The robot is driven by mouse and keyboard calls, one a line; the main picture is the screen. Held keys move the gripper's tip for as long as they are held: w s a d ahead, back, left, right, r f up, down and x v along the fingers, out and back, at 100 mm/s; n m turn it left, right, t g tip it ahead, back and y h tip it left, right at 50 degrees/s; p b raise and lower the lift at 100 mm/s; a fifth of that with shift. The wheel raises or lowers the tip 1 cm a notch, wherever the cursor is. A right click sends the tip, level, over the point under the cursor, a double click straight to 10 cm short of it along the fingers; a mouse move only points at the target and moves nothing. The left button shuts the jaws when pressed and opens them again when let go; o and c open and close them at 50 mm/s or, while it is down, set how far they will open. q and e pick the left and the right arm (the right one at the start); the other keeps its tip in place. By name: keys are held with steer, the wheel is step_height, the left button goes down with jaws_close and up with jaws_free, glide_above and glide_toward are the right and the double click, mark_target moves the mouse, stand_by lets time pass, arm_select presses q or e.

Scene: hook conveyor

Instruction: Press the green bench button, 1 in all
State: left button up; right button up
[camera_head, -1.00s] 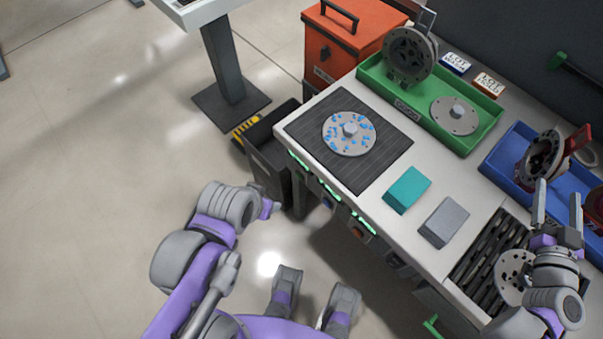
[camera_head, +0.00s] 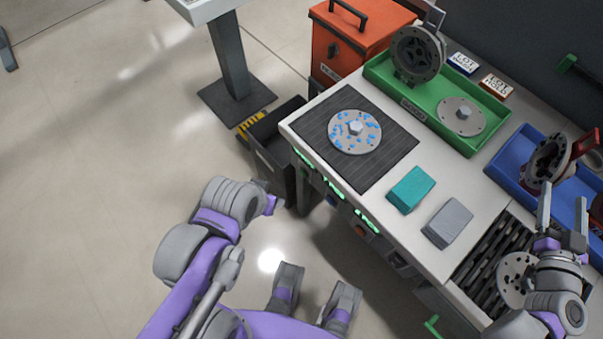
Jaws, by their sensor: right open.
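The bench front carries a row of green-lit labels (camera_head: 334,187) with small buttons under them. A blue button (camera_head: 330,200) and an orange button (camera_head: 361,231) can be made out. I cannot make out a green button for sure. My right gripper (camera_head: 563,217) is open and empty, fingers pointing up the picture, above the right end of the bench near the blue tray. My left arm reaches in from the left, beside the bench front and apart from it.
The bench (camera_head: 470,180) holds a dark mat (camera_head: 388,166) with a blue-spotted disc, a green tray (camera_head: 497,122), a blue tray (camera_head: 506,160), a teal block (camera_head: 411,189) and a grey block (camera_head: 447,223). A black bin (camera_head: 285,150) stands by the bench's left corner. Open floor lies left.

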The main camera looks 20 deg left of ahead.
arm_select(q)
jaws_close()
stand_by(1.5)
